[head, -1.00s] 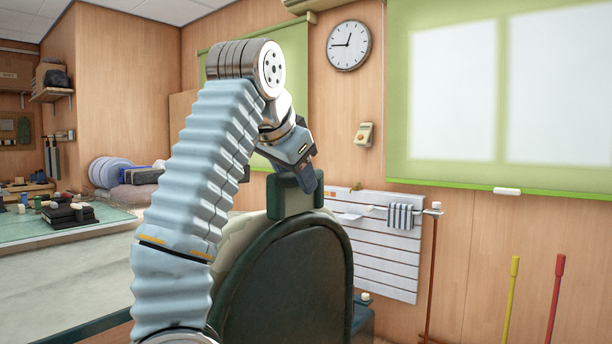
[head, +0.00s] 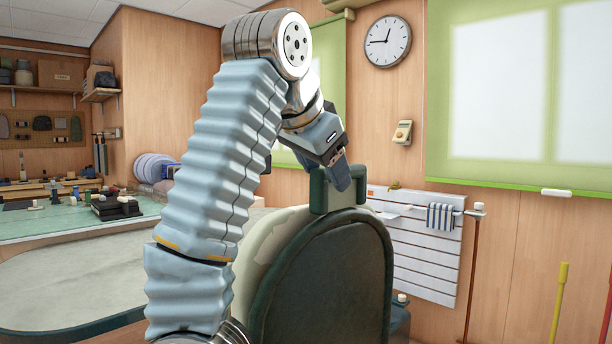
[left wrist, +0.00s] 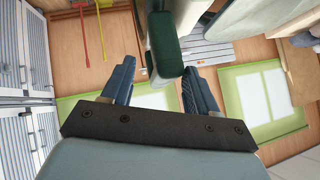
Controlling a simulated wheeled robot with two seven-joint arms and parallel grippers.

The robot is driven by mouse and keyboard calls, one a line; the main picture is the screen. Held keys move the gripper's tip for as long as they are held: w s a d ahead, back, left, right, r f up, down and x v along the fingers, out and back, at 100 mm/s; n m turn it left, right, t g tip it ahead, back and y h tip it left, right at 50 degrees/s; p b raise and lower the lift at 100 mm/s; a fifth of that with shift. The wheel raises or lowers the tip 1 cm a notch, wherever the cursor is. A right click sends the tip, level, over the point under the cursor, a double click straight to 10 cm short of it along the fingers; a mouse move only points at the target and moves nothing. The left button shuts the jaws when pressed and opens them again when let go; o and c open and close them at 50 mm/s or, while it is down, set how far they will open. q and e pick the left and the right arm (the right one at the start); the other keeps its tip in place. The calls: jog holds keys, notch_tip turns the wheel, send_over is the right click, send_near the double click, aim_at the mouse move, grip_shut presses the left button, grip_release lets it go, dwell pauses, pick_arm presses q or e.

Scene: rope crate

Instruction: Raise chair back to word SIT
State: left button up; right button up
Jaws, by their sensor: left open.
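The chair back (head: 330,285) is a dark green rounded panel with a pale cover at its far side, low in the middle of the head view. A dark green block-like headrest (head: 336,192) rises from its top. My left gripper (head: 338,172) is at the top of the headrest, with its near finger beside it. In the left wrist view the two blue fingers (left wrist: 157,88) stand wide apart, and the green headrest end (left wrist: 167,58) shows between and beyond them. I cannot tell whether they touch it. The word SIT is not visible. My right gripper is not in view.
A slatted white wall panel (head: 420,262) with a striped towel (head: 440,217) stands behind the chair. A yellow pole (head: 559,305) leans at the right. A workbench (head: 60,228) with several small items is at the left. A wall clock (head: 387,41) hangs above.

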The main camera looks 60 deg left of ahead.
pick_arm(q)
jog(key=s+d, duration=0.4)
jog(key=s, duration=0.2)
jog(key=shift+s, duration=0.35)
jog(key=shift+d, duration=0.15)
